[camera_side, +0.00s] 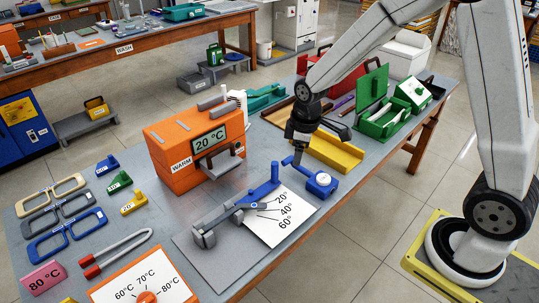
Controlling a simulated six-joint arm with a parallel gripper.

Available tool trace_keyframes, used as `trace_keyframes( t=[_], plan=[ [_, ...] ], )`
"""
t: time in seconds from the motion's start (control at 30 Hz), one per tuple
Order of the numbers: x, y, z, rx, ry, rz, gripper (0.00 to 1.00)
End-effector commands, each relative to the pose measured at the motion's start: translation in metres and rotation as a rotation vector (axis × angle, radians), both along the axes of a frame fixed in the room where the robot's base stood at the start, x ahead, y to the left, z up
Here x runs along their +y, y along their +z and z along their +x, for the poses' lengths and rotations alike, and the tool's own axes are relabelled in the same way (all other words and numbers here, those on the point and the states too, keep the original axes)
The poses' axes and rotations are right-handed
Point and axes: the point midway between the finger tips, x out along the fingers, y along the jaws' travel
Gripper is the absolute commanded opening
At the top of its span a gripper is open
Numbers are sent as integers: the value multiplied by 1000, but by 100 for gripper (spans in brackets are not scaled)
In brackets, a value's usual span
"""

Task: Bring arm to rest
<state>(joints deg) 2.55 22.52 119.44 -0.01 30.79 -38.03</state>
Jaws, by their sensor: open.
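My gripper (297,160) hangs from my white arm near the middle of the table, pointing down. It is open, and I see nothing held in it. I cannot tell whether the fingertips touch the fixture.
An orange warmer (172,165) reading 20 °C stands left of my gripper. A yellow tray (335,152) and green open case (383,125) are to its right. Small tags, red-tipped tongs (117,252) and a temperature dial board (142,283) are at front left.

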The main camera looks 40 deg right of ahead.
Motion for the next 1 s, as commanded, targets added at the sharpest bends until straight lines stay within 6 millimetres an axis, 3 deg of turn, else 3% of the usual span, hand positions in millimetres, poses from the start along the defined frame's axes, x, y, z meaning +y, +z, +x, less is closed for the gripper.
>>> trace_keyframes(
  t=[0.3, 0.5, 0.7, 1.0],
  plan=[
    [13, 19, -73, -68, -363, 61, 70],
    [17, 21, -108, -94, -537, 99, 70],
    [18, 20, -122, -104, -607, 116, 70],
    [18, 20, -122, -104, -611, 116, 70]
  ],
)
